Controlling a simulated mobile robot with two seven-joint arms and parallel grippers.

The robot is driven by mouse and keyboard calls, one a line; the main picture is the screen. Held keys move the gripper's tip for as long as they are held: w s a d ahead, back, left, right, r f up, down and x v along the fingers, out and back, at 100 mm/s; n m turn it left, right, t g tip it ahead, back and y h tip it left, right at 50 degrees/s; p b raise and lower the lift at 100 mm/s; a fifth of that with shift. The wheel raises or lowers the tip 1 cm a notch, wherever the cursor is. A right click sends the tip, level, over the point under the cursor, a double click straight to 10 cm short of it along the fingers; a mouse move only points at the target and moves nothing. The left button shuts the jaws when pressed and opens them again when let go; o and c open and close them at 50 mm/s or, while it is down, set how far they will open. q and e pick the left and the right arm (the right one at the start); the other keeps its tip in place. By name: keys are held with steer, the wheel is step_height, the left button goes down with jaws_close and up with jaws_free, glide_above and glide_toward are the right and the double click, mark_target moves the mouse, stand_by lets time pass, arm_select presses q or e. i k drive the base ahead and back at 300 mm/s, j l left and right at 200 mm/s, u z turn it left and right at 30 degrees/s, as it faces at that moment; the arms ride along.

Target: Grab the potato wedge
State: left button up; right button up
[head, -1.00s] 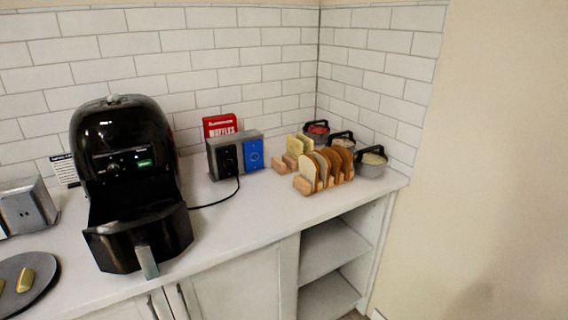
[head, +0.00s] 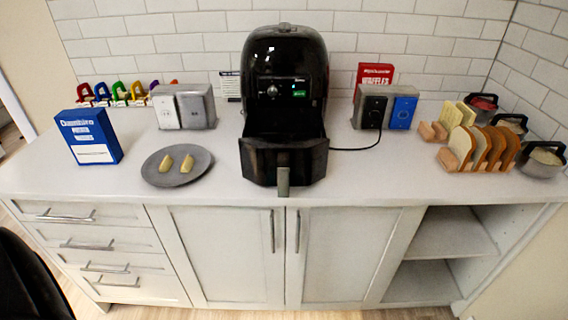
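Two pale yellow potato wedges lie apart on a round dark grey plate (head: 150,177) on the counter, left of the air fryer. The left wedge (head: 166,163) and the right wedge (head: 187,164) both rest on the plate's surface with nothing covering them. Neither of my grippers shows in the head view.
A black air fryer (head: 284,80) with its basket (head: 284,160) pulled out stands right of the plate. A blue box (head: 88,137) stands left of it, and a grey metal box (head: 184,107) behind. Bread slices in a rack (head: 478,150) and pots are at right.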

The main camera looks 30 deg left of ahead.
mark_target(168, 162)
steer(key=u, duration=1.95)
steer(key=i+j, duration=0.3)
steer(key=i+j+z, duration=0.1)
steer(key=i+j, duration=0.2)
steer(key=j, duration=0.2)
steer(key=i+j, duration=0.25)
steer(key=j, duration=0.2)
